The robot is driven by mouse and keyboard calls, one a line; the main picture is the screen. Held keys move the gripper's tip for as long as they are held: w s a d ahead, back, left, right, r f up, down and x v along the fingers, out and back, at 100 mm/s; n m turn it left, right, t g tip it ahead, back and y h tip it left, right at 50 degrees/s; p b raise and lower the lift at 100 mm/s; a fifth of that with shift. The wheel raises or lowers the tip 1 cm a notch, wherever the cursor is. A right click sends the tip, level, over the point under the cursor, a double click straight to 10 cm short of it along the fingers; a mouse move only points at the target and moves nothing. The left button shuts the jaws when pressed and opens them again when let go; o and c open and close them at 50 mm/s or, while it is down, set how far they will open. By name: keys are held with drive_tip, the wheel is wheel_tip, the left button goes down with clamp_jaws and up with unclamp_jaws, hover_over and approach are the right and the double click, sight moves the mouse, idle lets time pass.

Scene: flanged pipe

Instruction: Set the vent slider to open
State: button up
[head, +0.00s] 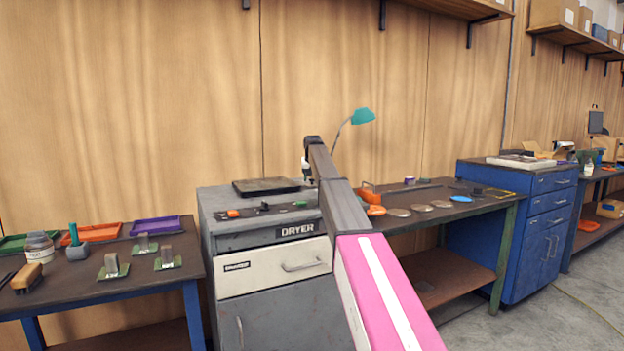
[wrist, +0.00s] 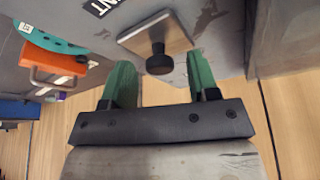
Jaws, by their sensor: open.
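In the wrist view a black round knob (wrist: 160,61) stands on a square metal plate (wrist: 140,35), beside a black label (wrist: 104,6) of which only "NT" shows. I take this for the vent slider; its set position cannot be told. My gripper (wrist: 160,74) is open, with one green finger on each side of the knob and gaps between. The knob looks slightly beyond the fingertips; contact is not visible. In the head view my gripper (head: 308,176) hangs over the right side of the grey dryer (head: 265,260), and my arm covers part of the dryer top there.
A black flat box (head: 266,187) and small controls (head: 264,208) sit on the dryer top. To the right, a teal lamp (head: 362,116) rises by an orange object (head: 370,192) and several discs on a bench (head: 470,212). Another bench (head: 110,262) stands left.

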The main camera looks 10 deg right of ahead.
clamp_jaws()
drive_tip(key=w+a, duration=0.1)
drive_tip(key=w, duration=0.4)
drive_tip(key=w+a, duration=0.1)
drive_tip(key=w, duration=0.2)
drive_tip(key=shift+a, duration=0.3)
unclamp_jaws()
drive_tip(key=shift+w, duration=0.1)
drive_tip(key=v, duration=1)
drive_tip(key=shift+r, duration=0.4)
